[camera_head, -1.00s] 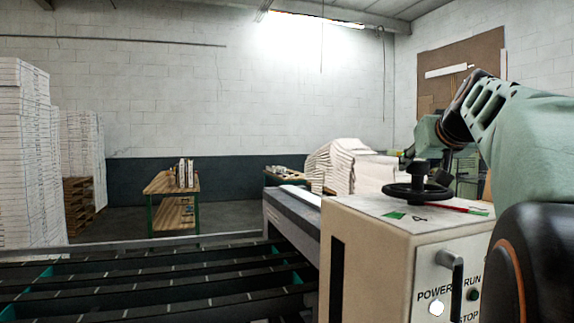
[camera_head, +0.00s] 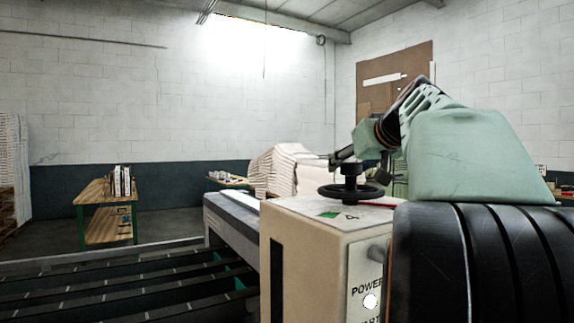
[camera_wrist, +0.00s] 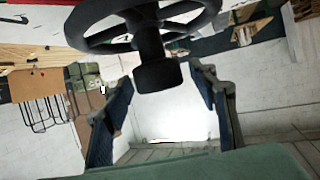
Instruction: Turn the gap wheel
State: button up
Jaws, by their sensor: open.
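The gap wheel (camera_head: 351,191) is a black handwheel with a raised hub knob, mounted flat on top of a beige machine housing (camera_head: 312,237). In the wrist view the wheel (camera_wrist: 92,18) fills the top, and its knob (camera_wrist: 158,76) hangs between the fingers. My gripper (camera_wrist: 160,74) is open, with one finger on each side of the knob and visible gaps to it. In the head view my gripper is at the wheel's hub, partly hidden behind the knob and small. A red pointer and a green mark (camera_head: 328,215) beside a "4" lie under the wheel.
A lever and power labels (camera_head: 367,290) are on the housing front. A roller conveyor (camera_head: 110,285) spans the lower left. A wooden shelf table (camera_head: 105,208) and stacked white sheets (camera_head: 275,170) stand behind. My own arm covers the right side of the head view.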

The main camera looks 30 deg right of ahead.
jog(key=shift+r, duration=0.1)
jog(key=shift+r, duration=4.9)
